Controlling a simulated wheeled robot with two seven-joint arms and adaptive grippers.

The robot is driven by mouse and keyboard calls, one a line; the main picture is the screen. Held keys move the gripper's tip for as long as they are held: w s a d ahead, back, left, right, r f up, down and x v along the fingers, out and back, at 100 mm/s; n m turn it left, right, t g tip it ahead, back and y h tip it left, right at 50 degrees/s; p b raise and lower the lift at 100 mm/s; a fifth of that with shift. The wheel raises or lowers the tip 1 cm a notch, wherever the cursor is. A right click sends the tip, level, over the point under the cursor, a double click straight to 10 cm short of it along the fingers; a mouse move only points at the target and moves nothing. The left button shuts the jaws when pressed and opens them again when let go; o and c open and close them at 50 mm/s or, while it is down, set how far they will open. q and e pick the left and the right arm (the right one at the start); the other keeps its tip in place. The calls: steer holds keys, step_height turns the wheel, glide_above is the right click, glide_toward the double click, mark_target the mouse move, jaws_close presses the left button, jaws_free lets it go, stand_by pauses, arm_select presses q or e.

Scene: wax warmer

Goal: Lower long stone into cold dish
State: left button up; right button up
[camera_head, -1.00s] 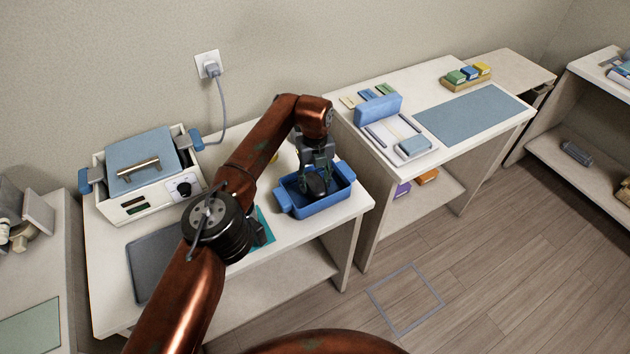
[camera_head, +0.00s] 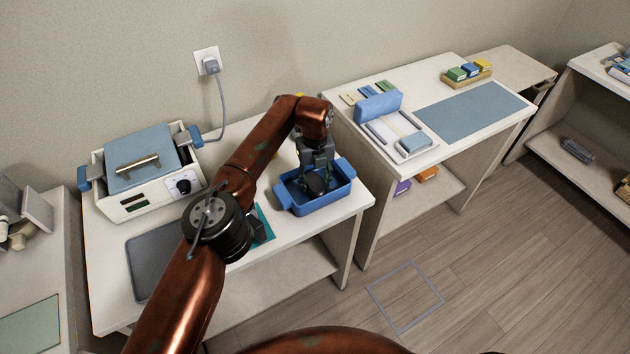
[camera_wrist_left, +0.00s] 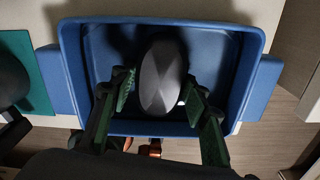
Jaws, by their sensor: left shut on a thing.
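The long stone (camera_wrist_left: 163,75), dark grey and faceted, is between the fingers of my left gripper (camera_wrist_left: 157,84) in the left wrist view. The gripper is shut on it. The blue dish (camera_wrist_left: 245,85) with side handles surrounds the stone in that view. In the head view my left gripper (camera_head: 316,168) points down into the blue dish (camera_head: 328,202), with the dark stone (camera_head: 316,186) within its rim. I cannot tell whether the stone touches the dish floor. My right gripper is not in view.
A wax warmer (camera_head: 145,172) with a blue lid stands left on the same white table. A grey tray (camera_head: 150,262) and a teal mat (camera_head: 264,224) lie near my arm. The dish is close to the table's right edge, beside a gap before another table (camera_head: 440,75).

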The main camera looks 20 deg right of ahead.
mark_target(315, 183)
arm_select(q)
steer(key=shift+f, duration=0.45)
stand_by(0.4)
steer(key=o, duration=1.5)
step_height(315, 183, up, 12)
